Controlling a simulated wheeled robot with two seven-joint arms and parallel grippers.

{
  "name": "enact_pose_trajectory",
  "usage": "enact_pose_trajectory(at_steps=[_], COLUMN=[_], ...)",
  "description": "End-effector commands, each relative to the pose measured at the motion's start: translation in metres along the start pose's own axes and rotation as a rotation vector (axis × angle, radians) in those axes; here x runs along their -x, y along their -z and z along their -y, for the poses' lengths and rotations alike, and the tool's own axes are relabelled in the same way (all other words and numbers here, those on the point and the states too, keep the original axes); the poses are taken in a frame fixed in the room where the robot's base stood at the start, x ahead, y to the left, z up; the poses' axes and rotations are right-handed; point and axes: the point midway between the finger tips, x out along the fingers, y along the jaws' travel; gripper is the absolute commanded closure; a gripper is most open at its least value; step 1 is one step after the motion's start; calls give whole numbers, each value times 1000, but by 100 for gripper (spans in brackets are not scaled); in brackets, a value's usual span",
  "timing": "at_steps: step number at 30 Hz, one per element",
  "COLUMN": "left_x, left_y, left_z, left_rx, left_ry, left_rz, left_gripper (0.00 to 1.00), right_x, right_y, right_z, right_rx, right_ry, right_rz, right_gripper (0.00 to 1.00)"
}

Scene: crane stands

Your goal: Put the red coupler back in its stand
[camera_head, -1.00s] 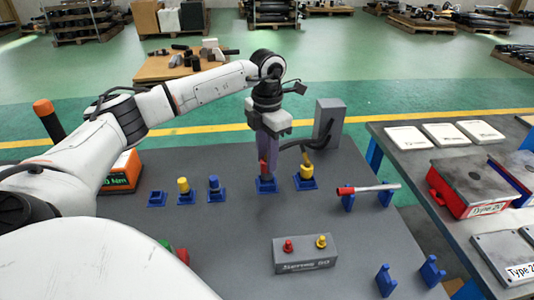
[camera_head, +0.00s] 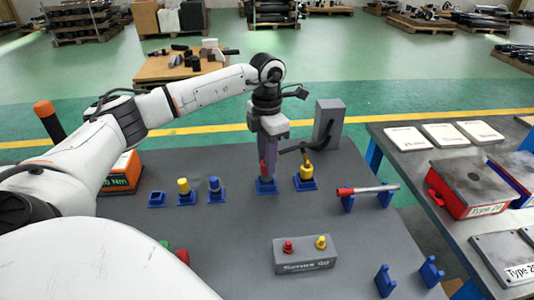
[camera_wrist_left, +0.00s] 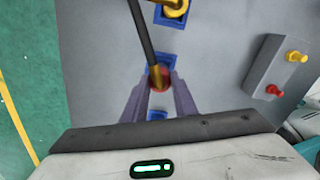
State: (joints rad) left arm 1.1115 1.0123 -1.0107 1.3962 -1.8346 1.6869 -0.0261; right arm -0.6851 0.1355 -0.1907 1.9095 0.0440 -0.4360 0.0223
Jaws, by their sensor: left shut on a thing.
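My left gripper (camera_head: 266,176) points down over a blue stand (camera_head: 266,187) in the middle of the grey table. It is shut on the red coupler (camera_head: 263,168), which is mostly hidden between the fingers. The left wrist view shows the coupler's red part (camera_wrist_left: 165,76) between the purple fingers, over the blue stand (camera_wrist_left: 168,61), with a dark hose rising from it. The coupler is at the stand, but I cannot tell whether it is fully seated. My right gripper is not in view.
A yellow coupler (camera_head: 306,170) stands in a blue stand just to the right. A grey post (camera_head: 328,122) is behind it. Yellow and blue pieces stand to the left. A red-tipped bar (camera_head: 365,189) rests on blue supports. A grey block (camera_head: 304,254) is nearer me.

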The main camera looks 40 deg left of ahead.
Motion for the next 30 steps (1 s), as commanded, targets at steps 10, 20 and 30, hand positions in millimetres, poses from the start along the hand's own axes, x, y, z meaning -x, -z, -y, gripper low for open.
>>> enact_pose_trajectory(at_steps=[10, 20, 30], left_x=[-16, -24, -25], left_y=[0, 0, 0], left_z=[0, 0, 0], left_rx=[0, -1, -1], left_ry=[0, 0, 0], left_rz=[0, 1, -1], left_gripper=[100, 64, 53], right_x=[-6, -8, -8], right_y=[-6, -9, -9], right_z=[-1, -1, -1], right_rx=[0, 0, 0], right_ry=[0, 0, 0], right_rz=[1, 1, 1], right_gripper=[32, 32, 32])
